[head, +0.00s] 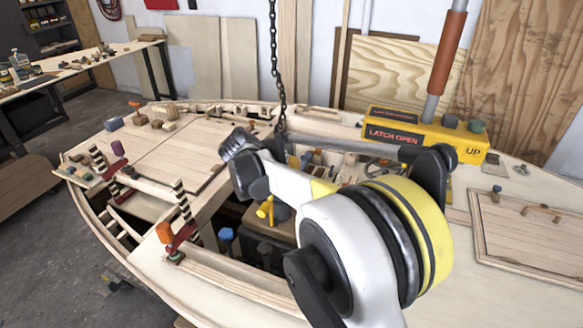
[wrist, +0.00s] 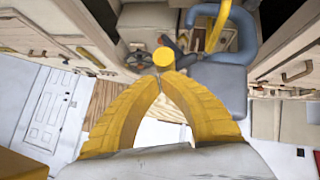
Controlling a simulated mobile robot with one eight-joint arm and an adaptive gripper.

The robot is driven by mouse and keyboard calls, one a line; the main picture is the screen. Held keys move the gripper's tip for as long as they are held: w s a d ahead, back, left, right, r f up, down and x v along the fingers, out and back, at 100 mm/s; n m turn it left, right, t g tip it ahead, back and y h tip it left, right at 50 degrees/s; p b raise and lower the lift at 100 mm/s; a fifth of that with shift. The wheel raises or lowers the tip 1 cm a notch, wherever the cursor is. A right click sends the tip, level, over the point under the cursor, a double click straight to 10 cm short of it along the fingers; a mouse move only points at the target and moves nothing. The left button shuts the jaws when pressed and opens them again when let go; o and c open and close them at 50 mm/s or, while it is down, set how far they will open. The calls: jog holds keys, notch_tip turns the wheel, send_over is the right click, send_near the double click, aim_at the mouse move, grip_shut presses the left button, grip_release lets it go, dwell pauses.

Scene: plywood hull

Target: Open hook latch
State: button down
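A blue-grey curved hook (wrist: 245,38) shows at the upper right of the wrist view, with a grey block at its lower end. A yellow strip (wrist: 218,25), which looks like its latch, runs beside the curve. A round yellow knob end (wrist: 163,57) lies just past the fingertips, left of the hook. My gripper (wrist: 162,76) has its two yellow fingers curved together, with the tips meeting. Nothing clearly sits between them, and I cannot tell whether they touch the knob. In the head view my arm covers the hook area below the hanging chain (head: 274,60).
A yellow box (head: 425,133) labelled "LATCH OPEN" and "UP" stands on the hull deck behind my arm. A wooden hatch panel (head: 530,240) lies at right. The open hull interior holds several objects.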

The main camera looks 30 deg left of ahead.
jog(key=shift+d+f+m+y, duration=0.25)
jog(key=shift+d+m+y, duration=0.1)
jog(key=shift+y, duration=0.15)
jog(key=d+f+y, duration=0.1)
jog(key=f+m+y+b, duration=0.1)
jog(key=shift+w+d+g+y, duration=0.15)
jog(key=shift+d+g+y, duration=0.15)
jog(key=shift+d+y, duration=0.1)
jog(key=shift+d+f+b, duration=0.15)
jog(key=shift+f+b, duration=0.15)
jog(key=shift+f, duration=0.05)
dwell(0.3)
dwell(0.3)
